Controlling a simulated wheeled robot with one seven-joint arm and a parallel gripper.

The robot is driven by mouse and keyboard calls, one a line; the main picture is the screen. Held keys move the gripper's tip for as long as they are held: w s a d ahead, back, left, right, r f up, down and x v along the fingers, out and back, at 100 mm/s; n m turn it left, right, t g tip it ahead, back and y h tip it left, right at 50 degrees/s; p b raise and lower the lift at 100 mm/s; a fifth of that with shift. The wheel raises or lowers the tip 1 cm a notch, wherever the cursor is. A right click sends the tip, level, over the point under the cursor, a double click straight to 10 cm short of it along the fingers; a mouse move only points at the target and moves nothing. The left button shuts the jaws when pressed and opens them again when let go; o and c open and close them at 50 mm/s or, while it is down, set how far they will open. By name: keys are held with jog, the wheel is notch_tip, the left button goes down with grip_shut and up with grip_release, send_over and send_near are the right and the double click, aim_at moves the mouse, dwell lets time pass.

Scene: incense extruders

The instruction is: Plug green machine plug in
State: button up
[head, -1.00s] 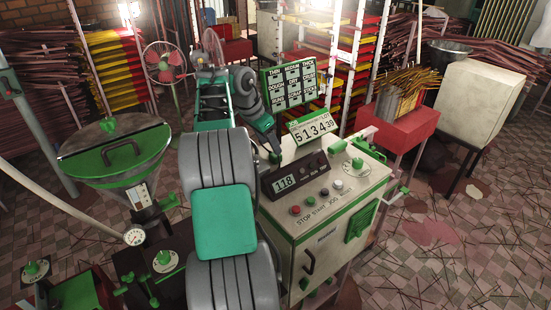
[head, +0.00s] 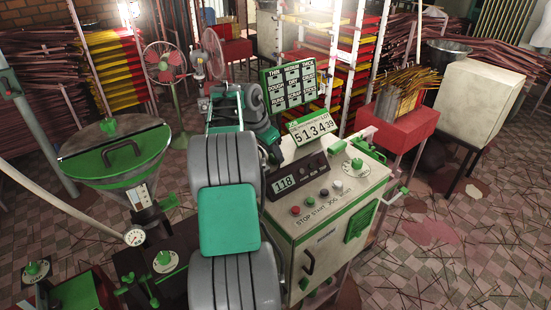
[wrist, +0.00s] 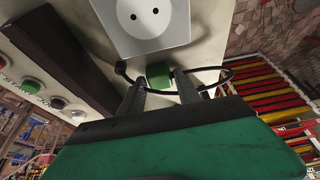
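In the wrist view a green block (wrist: 159,74), which looks like the green plug, shows beyond my fingertips, with a thin black cable (wrist: 222,70) looping beside it. My gripper (wrist: 159,84) has its two grey fingers apart, one on each side of the block; they do not clearly touch it. A white socket (wrist: 155,16) with two dark round holes is above the block in the picture, on the pale machine face. The block is apart from the socket. In the head view the cream and green machine (head: 325,222) stands at centre right; plug, socket and fingertips are hidden there.
In the wrist view a dark bar (wrist: 55,57) and round buttons (wrist: 32,85) are at the left.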

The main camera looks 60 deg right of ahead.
grip_shut()
dwell(0.3)
jog(key=shift+r, duration=0.55)
jog(key=s+a+r+b, duration=0.2)
jog(key=s+a+r, duration=0.3)
jog(key=a+r, duration=0.7)
jog(key=shift+a, duration=0.6)
jog(key=shift+w, duration=0.15)
